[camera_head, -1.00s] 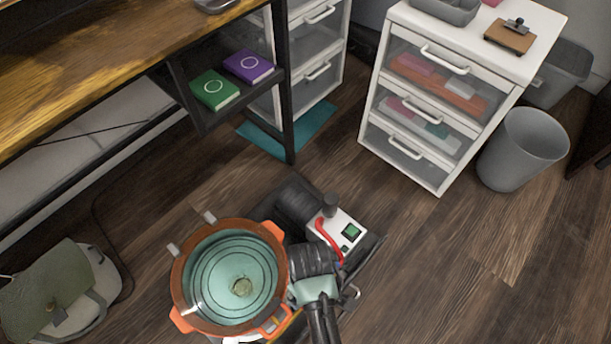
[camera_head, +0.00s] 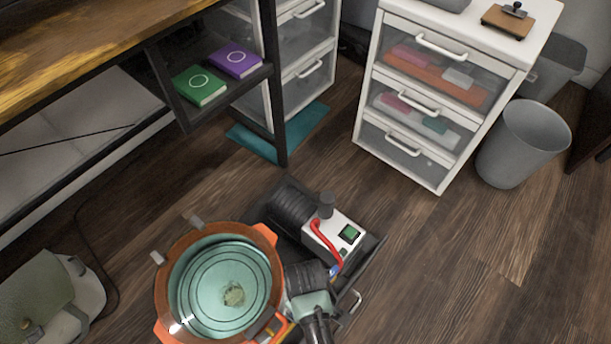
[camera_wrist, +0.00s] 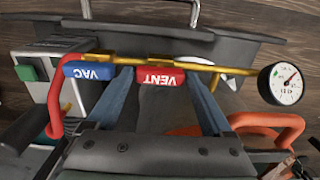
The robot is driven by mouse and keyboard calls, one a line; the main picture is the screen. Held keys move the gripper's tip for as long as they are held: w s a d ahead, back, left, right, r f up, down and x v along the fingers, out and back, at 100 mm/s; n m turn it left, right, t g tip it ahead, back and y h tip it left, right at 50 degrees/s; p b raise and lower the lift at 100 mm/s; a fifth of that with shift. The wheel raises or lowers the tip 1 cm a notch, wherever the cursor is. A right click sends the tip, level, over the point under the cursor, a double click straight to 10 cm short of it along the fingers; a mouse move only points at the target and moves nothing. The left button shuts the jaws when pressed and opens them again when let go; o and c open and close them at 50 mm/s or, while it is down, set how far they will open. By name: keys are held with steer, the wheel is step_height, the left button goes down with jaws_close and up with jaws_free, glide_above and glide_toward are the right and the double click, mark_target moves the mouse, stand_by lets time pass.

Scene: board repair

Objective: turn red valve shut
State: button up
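The red valve handle marked VENT (camera_wrist: 160,77) sits on a brass pipe in the wrist view. Its long side lies along the pipe. My gripper (camera_wrist: 159,90) is open, with one bluish finger on each side of the handle. Whether the fingers touch it, I cannot tell. A blue handle marked VAC (camera_wrist: 89,70) sits on the same pipe just left of my left finger. In the head view my arm comes in from the bottom beside the round chamber with a teal lid (camera_head: 208,290), and my fingertips cannot be made out there.
A pressure gauge (camera_wrist: 285,83) is at the pipe's right end. A white pump unit (camera_head: 335,232) with a red hose (camera_head: 324,245) stands beside the chamber. A drawer cabinet (camera_head: 440,165) and grey bin (camera_head: 523,145) stand behind. The floor at right is clear.

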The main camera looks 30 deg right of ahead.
steer(key=c, duration=0.9)
steer(key=shift+r+m+p, duration=0.15)
steer(key=shift+m+p, duration=0.15)
steer(key=shift+p, duration=0.25)
steer(key=shift+r+m+p, duration=0.15)
steer(key=shift+m+p, duration=0.85)
steer(key=shift+p, duration=0.15)
steer(key=m+p, duration=0.4)
steer(key=m, duration=0.1)
steer(key=m+p, duration=0.2)
steer(key=m, duration=0.3)
steer(key=shift+m+p, duration=0.35)
steer(key=shift+m, duration=0.05)
steer(key=shift+f+m+p, duration=0.15)
steer(key=shift+m+p, duration=0.2)
steer(key=shift+m, duration=0.75)
steer(key=shift+f+m+p, duration=0.1)
steer(key=shift+m+p, duration=0.2)
steer(key=shift+m, duration=0.8)
